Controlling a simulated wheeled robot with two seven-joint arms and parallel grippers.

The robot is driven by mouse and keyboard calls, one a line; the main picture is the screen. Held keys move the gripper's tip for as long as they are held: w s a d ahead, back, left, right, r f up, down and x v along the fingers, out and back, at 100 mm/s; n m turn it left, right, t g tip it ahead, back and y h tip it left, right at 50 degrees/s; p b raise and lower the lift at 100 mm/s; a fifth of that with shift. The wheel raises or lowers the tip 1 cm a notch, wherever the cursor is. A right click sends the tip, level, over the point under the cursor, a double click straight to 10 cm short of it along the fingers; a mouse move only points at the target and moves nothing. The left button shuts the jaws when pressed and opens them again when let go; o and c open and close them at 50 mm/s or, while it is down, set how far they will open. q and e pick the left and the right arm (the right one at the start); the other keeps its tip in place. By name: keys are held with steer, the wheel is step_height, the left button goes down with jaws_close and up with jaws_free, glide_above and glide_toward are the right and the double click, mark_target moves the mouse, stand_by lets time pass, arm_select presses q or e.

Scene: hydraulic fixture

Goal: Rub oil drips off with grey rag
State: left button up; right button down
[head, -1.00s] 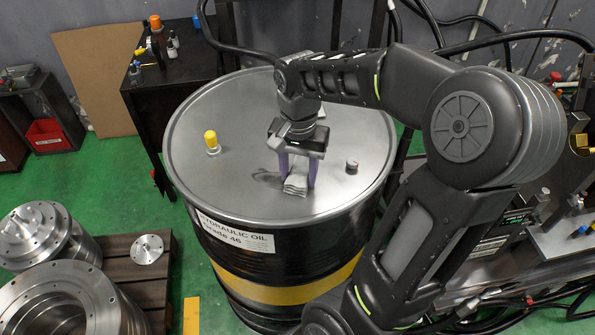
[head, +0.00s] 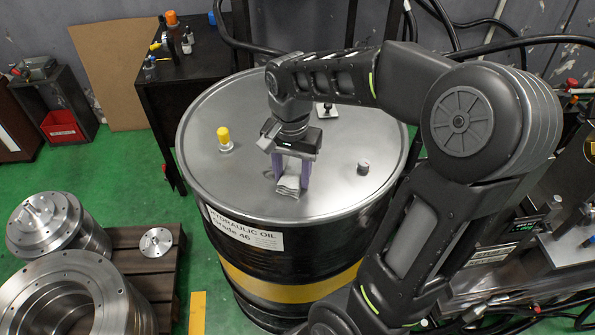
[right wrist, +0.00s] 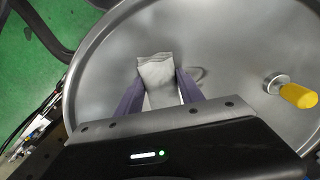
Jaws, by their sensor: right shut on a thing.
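The grey rag (head: 288,187) is folded into a small pad and rests against the drum lid (head: 330,180) near its front edge. My right gripper (head: 291,178) points down and is shut on the rag, one purple finger at each side. The rag also shows between the fingers in the right wrist view (right wrist: 157,72). A thin dark oil mark (right wrist: 201,74) lies on the lid beside the rag in the right wrist view. Any oil under the rag is hidden. My left gripper is out of view.
A yellow-capped fitting (head: 224,139) stands on the lid left of the gripper. A small grey plug (head: 363,168) stands to the right, and a black fitting (head: 326,111) behind. The drum's raised rim (head: 230,198) surrounds the lid. Machined flanges (head: 60,225) sit at lower left.

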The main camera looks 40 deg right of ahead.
mark_target(258, 185)
steer(key=shift+w, duration=0.1)
steer(key=shift+w+a+r, duration=0.1)
steer(key=shift+w+a, duration=0.45)
steer(key=shift+a, duration=0.2)
steer(key=shift+w+a, duration=0.55)
steer(key=shift+a, duration=0.15)
steer(key=shift+a, duration=0.1)
steer(key=shift+w+a+f, duration=0.1)
steer(key=shift+w+a, duration=0.45)
steer(key=shift+a, duration=0.15)
steer(key=shift+w+a+f, duration=0.1)
steer(key=shift+w+a, duration=0.4)
steer(key=shift+a, duration=0.2)
steer(key=shift+w, duration=0.1)
steer(key=shift+w+d+r, duration=0.1)
steer(key=shift+w, duration=0.05)
